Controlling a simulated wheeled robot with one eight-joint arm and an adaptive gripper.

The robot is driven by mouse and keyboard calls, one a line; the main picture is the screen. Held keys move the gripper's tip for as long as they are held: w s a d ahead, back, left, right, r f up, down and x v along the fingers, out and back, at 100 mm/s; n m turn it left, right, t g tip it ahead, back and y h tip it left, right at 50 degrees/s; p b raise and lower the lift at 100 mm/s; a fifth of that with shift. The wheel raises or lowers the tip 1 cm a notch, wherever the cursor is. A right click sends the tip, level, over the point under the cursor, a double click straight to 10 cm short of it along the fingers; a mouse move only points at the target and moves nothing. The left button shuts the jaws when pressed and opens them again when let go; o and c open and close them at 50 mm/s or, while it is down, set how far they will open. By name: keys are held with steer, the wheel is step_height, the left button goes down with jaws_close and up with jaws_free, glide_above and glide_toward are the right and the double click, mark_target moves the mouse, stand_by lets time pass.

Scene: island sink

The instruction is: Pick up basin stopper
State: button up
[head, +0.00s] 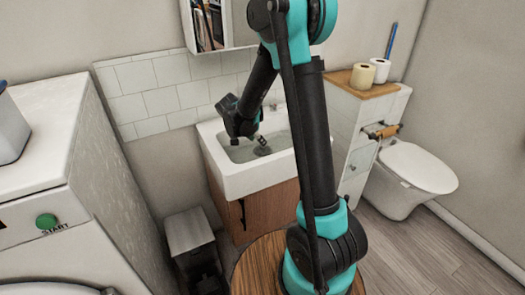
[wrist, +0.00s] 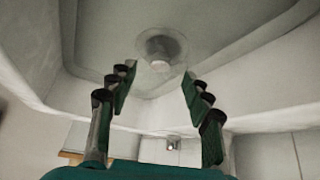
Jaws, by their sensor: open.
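A round grey piece with a pale centre (wrist: 161,48), which looks like the basin stopper, lies on the floor of the white sink basin (head: 236,184). In the head view a small dark grey shape (head: 263,150) lies in the basin, and I cannot tell for sure if it is the stopper. My gripper (wrist: 157,78) is open and empty, its two fingers apart with the round piece beyond and between their tips. In the head view my gripper (head: 247,138) reaches down over the basin's left part.
The basin walls rise close around my gripper. A wooden cabinet (head: 258,212) carries the sink. White tiles (head: 150,95) and a mirror cabinet (head: 235,25) are behind it. A toilet (head: 415,175) and a cabinet with paper rolls (head: 361,76) stand right, a white washing machine (head: 45,130) left.

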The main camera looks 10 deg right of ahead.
mark_target(263, 149)
steer(key=shift+x, duration=2.9)
steer(key=shift+w, duration=0.1)
steer(key=shift+r, duration=0.1)
jaws_close()
